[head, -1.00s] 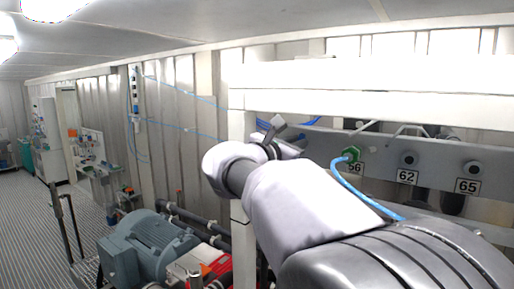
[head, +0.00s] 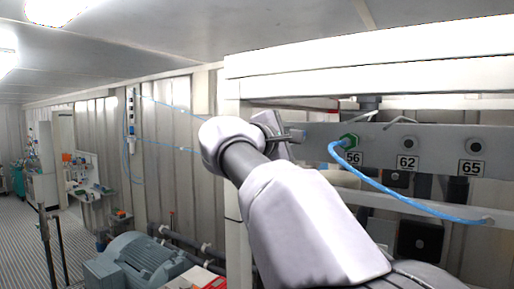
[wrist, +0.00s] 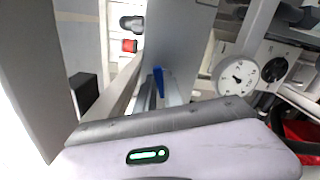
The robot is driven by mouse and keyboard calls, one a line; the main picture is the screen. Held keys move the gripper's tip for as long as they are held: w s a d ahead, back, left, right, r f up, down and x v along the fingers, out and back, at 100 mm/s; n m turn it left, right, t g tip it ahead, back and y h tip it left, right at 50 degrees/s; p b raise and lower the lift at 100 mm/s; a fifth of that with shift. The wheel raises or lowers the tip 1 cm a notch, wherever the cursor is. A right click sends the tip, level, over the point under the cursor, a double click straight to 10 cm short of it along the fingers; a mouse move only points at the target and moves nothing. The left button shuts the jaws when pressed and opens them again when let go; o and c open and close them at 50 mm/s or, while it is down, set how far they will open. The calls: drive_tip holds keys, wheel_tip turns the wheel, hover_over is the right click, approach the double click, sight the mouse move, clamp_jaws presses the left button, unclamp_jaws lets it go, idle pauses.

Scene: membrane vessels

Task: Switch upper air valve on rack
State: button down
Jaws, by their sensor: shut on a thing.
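My gripper (wrist: 158,92) shows at the centre of the wrist view, its narrow fingers shut on a small blue piece (wrist: 159,77). The blue piece looks like the valve's handle, but most of it is hidden between the fingers. A grey rack beam (wrist: 180,45) stands right behind it. In the head view my gripper (head: 290,134) is at the left end of the grey rack panel (head: 320,137), just inside the white frame. The valve itself cannot be made out there, and my wrist covers part of that area.
A blue hose (head: 400,199) runs from a green fitting (head: 349,142) over label 56. Ports 62 and 65 sit to its right. A round gauge (wrist: 237,77) is right of the gripper in the wrist view. A motor (head: 140,262) stands low left; the left aisle floor is open.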

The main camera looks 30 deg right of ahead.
drive_tip(key=shift+f+m+b, duration=0.15)
drive_tip(key=shift+m+b, duration=1.2)
drive_tip(key=shift+m, duration=0.75)
drive_tip(key=c, duration=1.5)
unclamp_jaws()
drive_tip(key=shift+o, duration=0.2)
drive_tip(key=b+v, duration=0.1)
drive_tip(key=v, duration=1.6)
drive_tip(key=shift+s+a+b, duration=0.2)
drive_tip(key=shift+b, duration=0.15)
